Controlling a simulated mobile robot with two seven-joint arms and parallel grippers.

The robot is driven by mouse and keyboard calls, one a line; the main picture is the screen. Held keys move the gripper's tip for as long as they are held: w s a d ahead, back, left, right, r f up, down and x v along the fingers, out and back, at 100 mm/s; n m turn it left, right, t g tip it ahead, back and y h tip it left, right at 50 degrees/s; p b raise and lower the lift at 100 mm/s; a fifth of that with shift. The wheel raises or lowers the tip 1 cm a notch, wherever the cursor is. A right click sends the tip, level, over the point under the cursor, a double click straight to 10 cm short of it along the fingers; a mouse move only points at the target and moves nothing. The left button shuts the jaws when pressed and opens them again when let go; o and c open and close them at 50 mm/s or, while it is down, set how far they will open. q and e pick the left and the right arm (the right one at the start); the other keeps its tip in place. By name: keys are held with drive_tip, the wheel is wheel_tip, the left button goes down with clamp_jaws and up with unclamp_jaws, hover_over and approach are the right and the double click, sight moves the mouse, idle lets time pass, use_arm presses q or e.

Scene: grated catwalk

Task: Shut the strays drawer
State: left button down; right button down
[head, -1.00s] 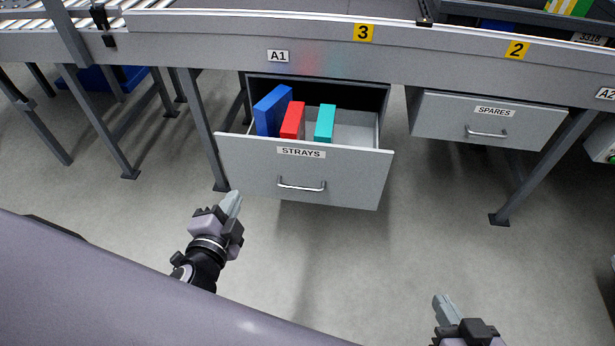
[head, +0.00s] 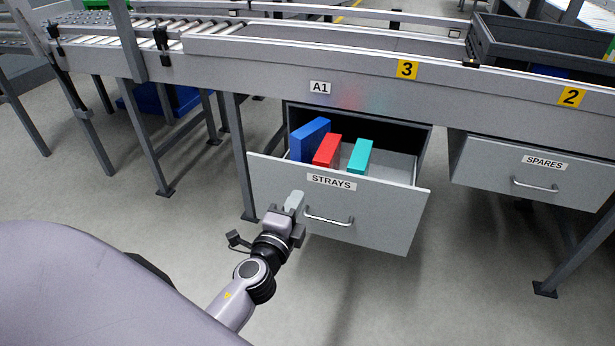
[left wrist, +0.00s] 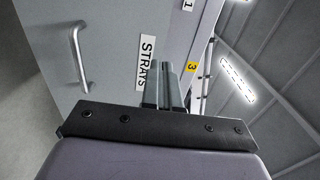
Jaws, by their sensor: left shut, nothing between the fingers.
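The strays drawer (head: 378,222) hangs open under the conveyor bench, its grey front facing me with a STRAYS label and a bar handle (head: 329,218). Inside stand a blue item (head: 309,140), a red item (head: 326,151) and a teal item (head: 360,156). My left gripper (head: 294,201) is shut and empty, in front of the drawer face, left of the handle and just below the label. In the left wrist view the fingers (left wrist: 168,90) point at the drawer front (left wrist: 105,45) beside the label. I cannot tell whether they touch it. My right gripper is out of view.
The closed spares drawer (head: 534,172) is to the right. A bench leg (head: 241,160) stands just left of the strays drawer. A dark tray (head: 540,50) sits on the bench at the right. The floor below the drawer is clear.

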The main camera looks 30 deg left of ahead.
sight(311, 171)
use_arm(q)
drive_tip(key=x, duration=0.6)
drive_tip(key=shift+w, duration=0.25)
drive_tip(key=shift+x, duration=0.75)
drive_tip(key=shift+w, duration=0.1)
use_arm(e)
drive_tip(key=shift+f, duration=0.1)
